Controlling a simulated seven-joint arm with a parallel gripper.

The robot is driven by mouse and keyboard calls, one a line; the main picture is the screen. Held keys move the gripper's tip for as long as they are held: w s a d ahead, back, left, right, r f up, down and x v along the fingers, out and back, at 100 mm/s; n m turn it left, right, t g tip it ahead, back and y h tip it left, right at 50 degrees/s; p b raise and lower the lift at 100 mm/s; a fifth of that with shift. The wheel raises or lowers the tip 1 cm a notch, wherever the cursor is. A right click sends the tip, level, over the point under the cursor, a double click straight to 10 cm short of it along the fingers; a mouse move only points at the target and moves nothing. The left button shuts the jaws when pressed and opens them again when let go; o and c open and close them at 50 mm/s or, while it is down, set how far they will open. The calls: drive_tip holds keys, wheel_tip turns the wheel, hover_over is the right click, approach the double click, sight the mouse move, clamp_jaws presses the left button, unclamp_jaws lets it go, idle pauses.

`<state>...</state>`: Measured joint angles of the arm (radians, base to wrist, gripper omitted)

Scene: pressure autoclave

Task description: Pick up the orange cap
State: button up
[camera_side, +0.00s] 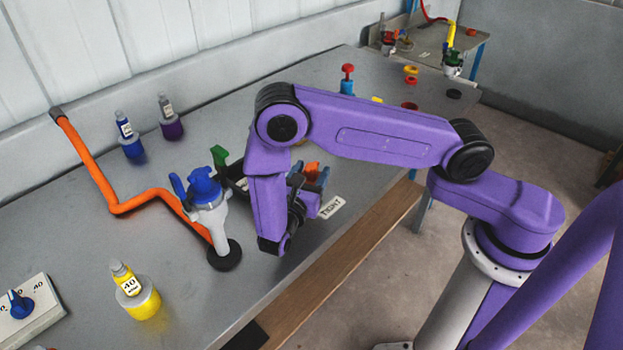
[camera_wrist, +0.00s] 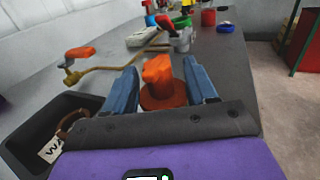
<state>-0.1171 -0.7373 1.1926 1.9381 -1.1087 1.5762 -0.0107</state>
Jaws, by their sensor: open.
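The orange cap (camera_wrist: 158,72) stands in the wrist view with a knobbed top above a darker, round orange-brown base. My gripper (camera_wrist: 161,67) is open, with one blue finger on each side of the cap. Gaps show between the fingers and the cap, so I see no firm grip. In the side view the orange cap (camera_side: 312,168) shows only in part beside the blue fingers of my gripper (camera_side: 308,180). My purple wrist hides much of the area around it.
A black bin (camera_wrist: 35,125) lies left of my gripper in the wrist view. A blue-topped grey valve (camera_side: 207,195) on an orange pipe (camera_side: 95,170) stands left of my wrist. A yellow bottle (camera_side: 137,295) and a control box (camera_side: 28,305) are farther left. A "TIGHT" label (camera_side: 331,207) lies near the front edge.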

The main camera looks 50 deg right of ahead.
drive_tip(key=shift+w+d, duration=0.15)
drive_tip(key=shift+d, duration=0.15)
drive_tip(key=shift+c, duration=0.3)
clamp_jaws()
drive_tip(key=shift+r, duration=0.15)
